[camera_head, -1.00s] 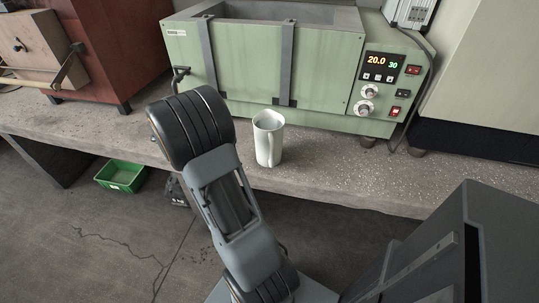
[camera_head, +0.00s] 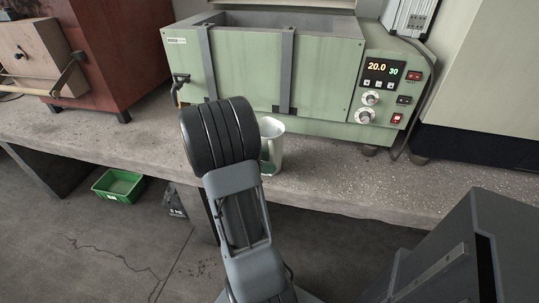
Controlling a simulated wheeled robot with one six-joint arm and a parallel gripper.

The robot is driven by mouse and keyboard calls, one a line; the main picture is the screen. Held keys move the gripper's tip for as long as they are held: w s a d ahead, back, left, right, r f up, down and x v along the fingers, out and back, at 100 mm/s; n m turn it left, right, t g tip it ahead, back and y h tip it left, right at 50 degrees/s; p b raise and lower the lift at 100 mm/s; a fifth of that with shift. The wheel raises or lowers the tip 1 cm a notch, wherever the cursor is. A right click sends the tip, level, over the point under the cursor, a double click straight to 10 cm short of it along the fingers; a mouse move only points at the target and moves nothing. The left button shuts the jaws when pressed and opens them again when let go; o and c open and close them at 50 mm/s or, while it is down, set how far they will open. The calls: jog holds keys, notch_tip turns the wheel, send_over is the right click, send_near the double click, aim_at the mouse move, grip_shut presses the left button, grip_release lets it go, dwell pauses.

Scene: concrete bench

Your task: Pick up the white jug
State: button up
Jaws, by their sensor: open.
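The white jug (camera_head: 277,146) stands upright on the concrete bench (camera_head: 340,178), in front of the green water bath. Its left side is partly hidden behind the black ribbed joint of my arm, while its right side and part of its rim show. My gripper cannot be made out; my arm covers the area left of the jug. Whether anything touches the jug is hidden.
The green bath (camera_head: 325,75) with its lit control panel stands close behind the jug. A red-brown cabinet (camera_head: 110,50) is at the left. Bare bench lies right of the jug. A green crate (camera_head: 118,186) is on the floor below.

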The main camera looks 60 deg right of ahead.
jog(key=shift+s+d+f, duration=0.3)
jog(key=shift+s+d, duration=0.1)
jog(key=shift+s, duration=0.15)
grip_shut()
dwell(1.0)
jog(key=shift+r, duration=0.1)
